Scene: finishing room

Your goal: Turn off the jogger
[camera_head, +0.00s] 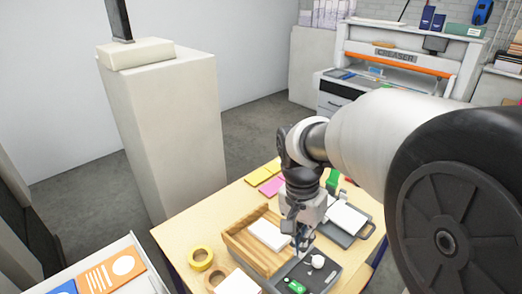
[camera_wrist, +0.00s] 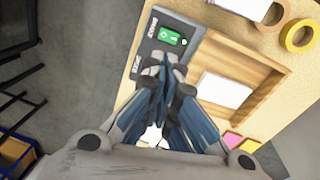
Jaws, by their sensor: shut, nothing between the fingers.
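The jogger is a wooden tray (camera_head: 236,247) with a sheet stack (camera_head: 268,233) in it and a dark control panel (camera_head: 325,275) along its side. The panel carries a lit green switch (camera_head: 294,286) and a round white knob (camera_head: 317,261). In the wrist view the green switch (camera_wrist: 170,37) shows on the panel (camera_wrist: 150,45), just beyond my fingertips. My gripper (camera_head: 304,244) is shut and empty, pointing down over the panel near the knob. It also shows in the wrist view (camera_wrist: 163,75), where its fingers cover part of the panel.
A dark device with white paper (camera_head: 347,219) stands right of the tray. Tape rolls (camera_head: 201,259) lie to the left, and yellow and pink notes (camera_head: 270,186) lie at the back. A pale cabinet (camera_head: 160,130) stands behind the table. A creaser machine (camera_head: 395,58) is at the far wall.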

